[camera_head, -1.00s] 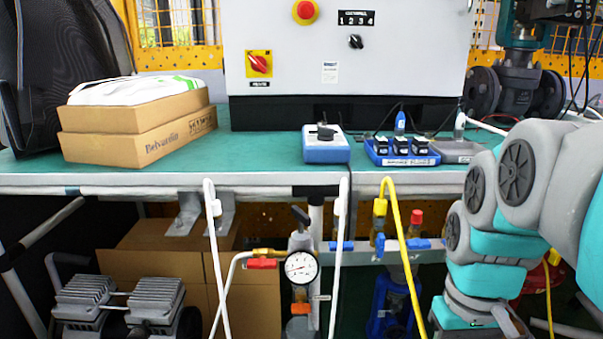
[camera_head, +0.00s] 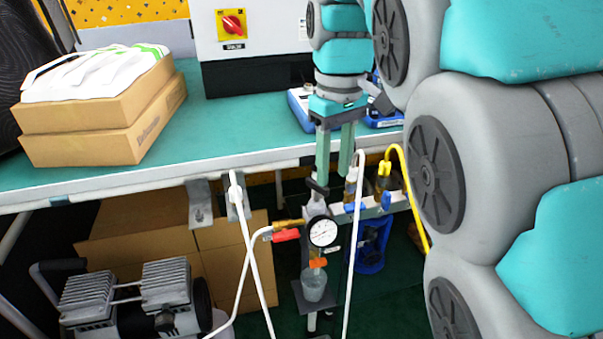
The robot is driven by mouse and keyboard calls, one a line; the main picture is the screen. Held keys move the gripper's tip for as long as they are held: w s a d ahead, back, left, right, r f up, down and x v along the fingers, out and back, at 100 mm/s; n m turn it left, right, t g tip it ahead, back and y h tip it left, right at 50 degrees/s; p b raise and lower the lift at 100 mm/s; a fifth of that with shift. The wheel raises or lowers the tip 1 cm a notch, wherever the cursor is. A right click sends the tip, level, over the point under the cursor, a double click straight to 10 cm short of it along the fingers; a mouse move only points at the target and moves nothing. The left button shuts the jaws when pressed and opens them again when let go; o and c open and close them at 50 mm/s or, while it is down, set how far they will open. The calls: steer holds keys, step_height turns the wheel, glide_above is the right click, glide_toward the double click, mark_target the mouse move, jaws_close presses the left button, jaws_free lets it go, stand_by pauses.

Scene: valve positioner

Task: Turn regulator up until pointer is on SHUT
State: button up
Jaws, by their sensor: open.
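The regulator (camera_head: 317,208) stands upright below the front edge of the bench, with a dark bar handle (camera_head: 316,187) on top. A round white pressure gauge (camera_head: 323,231) with a dark needle faces me; its markings are too small to read. My gripper (camera_head: 334,178) points down in front of the bench edge. Its two pale green fingers are apart with nothing between them. The left fingertip is close above the handle; I cannot tell whether they touch. No SHUT mark or its pointer can be made out.
The green bench (camera_head: 225,130) has cardboard boxes (camera_head: 100,125) at left. White hoses (camera_head: 254,255) and a yellow hose (camera_head: 400,160) hang in front. A red-handled fitting (camera_head: 286,235) sits left of the gauge. A compressor (camera_head: 130,295) stands low left. My arm covers the right side.

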mark_target(309, 178)
steer(key=shift+w+a+r+n, duration=0.35)
steer(key=shift+w+a+r, duration=0.1)
steer(key=shift+a, duration=0.2)
steer(key=shift+w+a+r+n, duration=0.3)
steer(key=shift+w+a+r, duration=0.15)
steer(key=shift+a, duration=0.15)
steer(key=shift+w+a+r+n, duration=0.35)
steer(key=shift+w+a+r, duration=0.1)
steer(key=shift+a, duration=0.2)
steer(key=shift+f, duration=3.9)
jaws_close()
